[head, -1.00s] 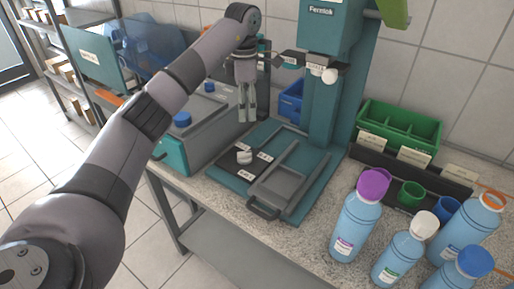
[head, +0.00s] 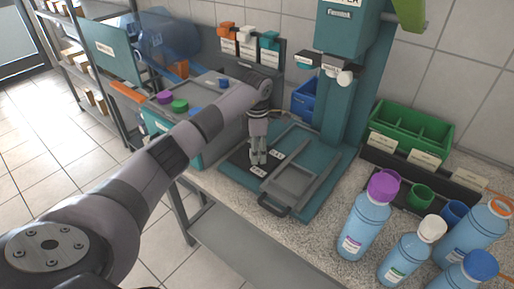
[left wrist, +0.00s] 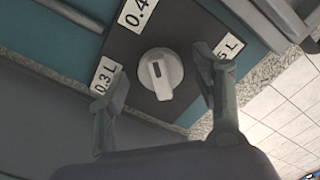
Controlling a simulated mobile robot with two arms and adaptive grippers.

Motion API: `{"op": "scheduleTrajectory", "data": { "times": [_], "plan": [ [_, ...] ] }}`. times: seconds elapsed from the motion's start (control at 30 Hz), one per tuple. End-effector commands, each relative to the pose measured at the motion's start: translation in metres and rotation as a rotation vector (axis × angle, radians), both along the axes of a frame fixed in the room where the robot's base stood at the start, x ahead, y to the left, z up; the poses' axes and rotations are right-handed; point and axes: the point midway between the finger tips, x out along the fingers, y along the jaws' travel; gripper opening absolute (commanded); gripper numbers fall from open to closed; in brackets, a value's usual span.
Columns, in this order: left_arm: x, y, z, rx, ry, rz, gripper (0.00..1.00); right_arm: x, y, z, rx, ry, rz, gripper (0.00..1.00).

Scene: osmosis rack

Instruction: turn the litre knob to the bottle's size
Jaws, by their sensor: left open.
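The litre knob (left wrist: 160,74) is a round white dial with a raised grip bar and a dark mark, on a black plate (left wrist: 178,30). Around it are labels: "0.3 L" (left wrist: 105,76), "0.4" cut off at the picture edge, and one ending in "5 L" (left wrist: 228,47), partly hidden by a finger. My left gripper (left wrist: 162,88) is open, with one finger on each side of the knob and gaps showing. In the head view the left gripper (head: 258,160) points down over the plate and hides the knob. Blue bottles with purple (head: 366,218), white (head: 413,250) and blue caps stand at right.
The teal machine column (head: 345,105) rises behind. A green bin (head: 411,130) and a rack of caps are at right. A box with coloured knobs (head: 180,106) stands at left.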

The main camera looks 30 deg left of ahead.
Motion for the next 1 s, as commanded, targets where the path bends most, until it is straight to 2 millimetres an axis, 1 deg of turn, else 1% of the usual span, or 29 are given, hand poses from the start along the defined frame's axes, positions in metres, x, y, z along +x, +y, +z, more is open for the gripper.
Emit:
{"op": "scheduleTrajectory", "data": {
  "times": [0.27, 1.0],
  "plan": [
    [-0.0001, 0.0002, -0.0019, 0.000, 0.000, 0.000, 0.60, 0.0000, 0.0002, 0.0001, 0.000, 0.000, 0.000, 0.40],
    [-0.0003, 0.0003, -0.0015, 0.000, 0.001, 0.000, 0.12, 0.0002, 0.0003, 0.0002, 0.000, -0.001, 0.000, 0.40]
  ]
}}
